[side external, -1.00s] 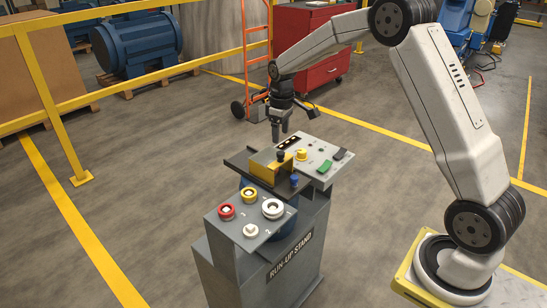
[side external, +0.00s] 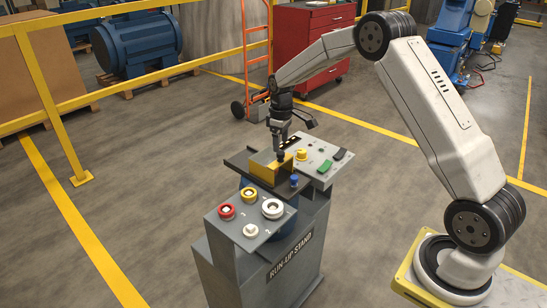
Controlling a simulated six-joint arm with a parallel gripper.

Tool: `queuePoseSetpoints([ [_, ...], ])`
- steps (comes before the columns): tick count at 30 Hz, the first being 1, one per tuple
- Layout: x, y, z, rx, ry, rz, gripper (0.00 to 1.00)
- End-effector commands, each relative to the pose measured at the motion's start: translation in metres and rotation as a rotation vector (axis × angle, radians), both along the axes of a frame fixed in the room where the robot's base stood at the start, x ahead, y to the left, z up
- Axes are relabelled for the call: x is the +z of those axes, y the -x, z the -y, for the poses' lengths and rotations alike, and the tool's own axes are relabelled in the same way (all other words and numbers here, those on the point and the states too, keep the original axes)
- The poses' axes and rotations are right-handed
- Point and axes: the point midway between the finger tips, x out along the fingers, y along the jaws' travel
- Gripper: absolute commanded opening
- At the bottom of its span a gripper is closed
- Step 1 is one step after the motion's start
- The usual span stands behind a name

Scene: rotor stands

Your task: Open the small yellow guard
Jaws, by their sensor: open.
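The small yellow guard (side external: 266,170) sits on the dark top plate of the grey run-up stand (side external: 285,255). It looks closed, lying low like a box cover. A dark knob shows at its back right edge, directly below my gripper. My gripper (side external: 280,150) is open and points down just above the guard's back right corner. Its fingertips are close to the knob; I cannot tell whether they touch it. What lies under the guard is hidden.
A front panel (side external: 262,238) carries red, yellow and white buttons. A blue knob (side external: 294,180) is right of the guard. A rear panel (side external: 325,172) holds a yellow knob (side external: 301,154) and green and dark switches. Yellow railing stands behind at left.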

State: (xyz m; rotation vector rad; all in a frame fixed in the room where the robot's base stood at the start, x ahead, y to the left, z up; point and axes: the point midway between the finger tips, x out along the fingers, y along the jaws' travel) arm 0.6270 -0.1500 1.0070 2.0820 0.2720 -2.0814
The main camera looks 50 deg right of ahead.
Motion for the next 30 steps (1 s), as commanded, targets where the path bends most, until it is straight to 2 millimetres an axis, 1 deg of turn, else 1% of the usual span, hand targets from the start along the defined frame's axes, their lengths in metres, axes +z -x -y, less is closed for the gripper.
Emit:
queuePoseSetpoints([
  [1, -0.008, 0.001, 0.000, 0.000, 0.000, -0.002, 0.72],
  [3, -0.016, 0.001, 0.000, 0.000, 0.000, -0.002, 0.72],
  [9, -0.031, 0.000, 0.000, 0.000, 0.001, -0.001, 0.72],
  [13, -0.034, 0.000, 0.000, -0.001, 0.001, 0.000, 0.72],
  [20, -0.035, 0.000, 0.000, 0.000, 0.001, 0.000, 0.72],
  [21, -0.034, 0.000, 0.000, 0.000, 0.001, 0.000, 0.59],
  [23, -0.034, 0.000, 0.000, 0.000, 0.001, 0.000, 0.40],
  [24, -0.034, 0.000, 0.000, 0.000, 0.001, 0.000, 0.28],
  [27, -0.034, 0.000, 0.000, 0.000, 0.001, 0.000, 0.00],
  [30, -0.034, 0.000, 0.000, 0.000, 0.001, 0.000, 0.00],
])
